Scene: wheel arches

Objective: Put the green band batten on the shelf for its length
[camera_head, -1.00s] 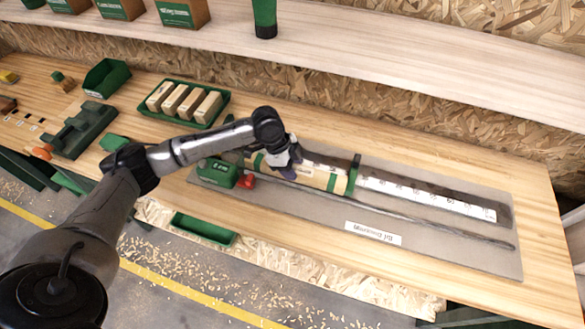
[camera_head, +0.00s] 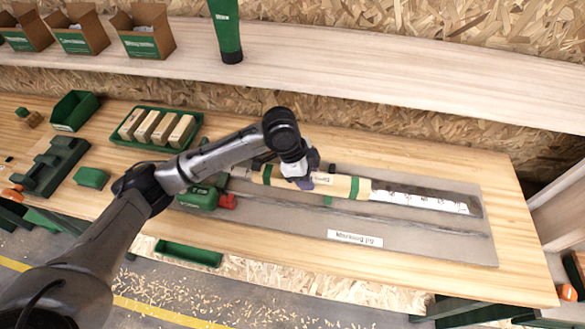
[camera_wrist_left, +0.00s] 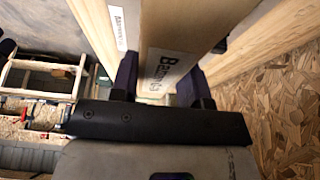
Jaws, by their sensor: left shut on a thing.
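The green band batten (camera_head: 340,185) is a pale wooden bar with a green band near each end. My left gripper (camera_head: 298,180) is shut on it near its middle, and it appears to be held just above the grey measuring board. In the left wrist view the batten (camera_wrist_left: 168,65), with a white label, sits between the fingers of my left gripper (camera_wrist_left: 160,88). The long pale shelf (camera_head: 400,98) runs along the back wall above the bench. My right gripper is not in view.
A green tray of wooden blocks (camera_head: 154,143) lies left. Open boxes (camera_head: 145,42) and a green tube (camera_head: 226,32) stand on the shelf. The shelf right of the tube is clear.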

